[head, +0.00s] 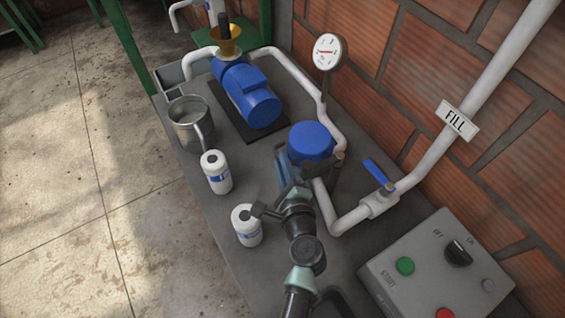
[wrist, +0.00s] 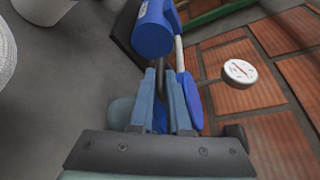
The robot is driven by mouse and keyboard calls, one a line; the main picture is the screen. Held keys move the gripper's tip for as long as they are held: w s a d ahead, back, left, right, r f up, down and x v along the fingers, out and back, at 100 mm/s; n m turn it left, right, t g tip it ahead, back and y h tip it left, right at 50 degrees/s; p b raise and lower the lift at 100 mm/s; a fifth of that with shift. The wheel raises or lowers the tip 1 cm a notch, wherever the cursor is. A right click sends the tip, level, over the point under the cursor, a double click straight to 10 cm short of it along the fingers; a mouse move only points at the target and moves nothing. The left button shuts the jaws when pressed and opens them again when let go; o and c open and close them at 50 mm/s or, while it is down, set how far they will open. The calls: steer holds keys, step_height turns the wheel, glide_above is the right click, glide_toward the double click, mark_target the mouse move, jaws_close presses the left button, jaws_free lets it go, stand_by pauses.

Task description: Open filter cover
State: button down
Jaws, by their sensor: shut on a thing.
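The filter cover (head: 311,141) is a round blue lid on the filter housing beside the white pipe, right of the middle in the head view. It looks seated, though its near side is partly hidden. My gripper (head: 284,163) is at the cover's left side, with its blue-grey fingers close against it. In the wrist view my gripper (wrist: 157,75) has its fingers drawn close together, and the blue cover (wrist: 189,100) shows just right of them. The jaws are shut on what looks like part of the cover. The exact contact is hidden.
A blue pump (head: 246,92) with a yellow funnel stands behind. A metal pot (head: 187,125) and two white bottles (head: 215,172) stand to the left. A pressure gauge (head: 327,51), a blue-handled valve (head: 376,171) and a control box (head: 435,268) are to the right. The brick wall limits room there.

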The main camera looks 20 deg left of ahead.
steer(key=shift+w+d+r+p, duration=0.15)
steer(key=shift+r+p, duration=0.25)
steer(key=shift+r, duration=0.15)
steer(key=shift+w+d+r+p, duration=0.1)
steer(key=shift+r+p, duration=0.25)
steer(key=shift+r, duration=0.15)
steer(key=shift+f, duration=0.1)
steer(key=c, duration=1.2)
jaws_free()
steer(key=shift+o, duration=0.2)
steer(key=shift+s, duration=0.1)
steer(key=b+v, duration=0.1)
steer(key=v, duration=1.2)
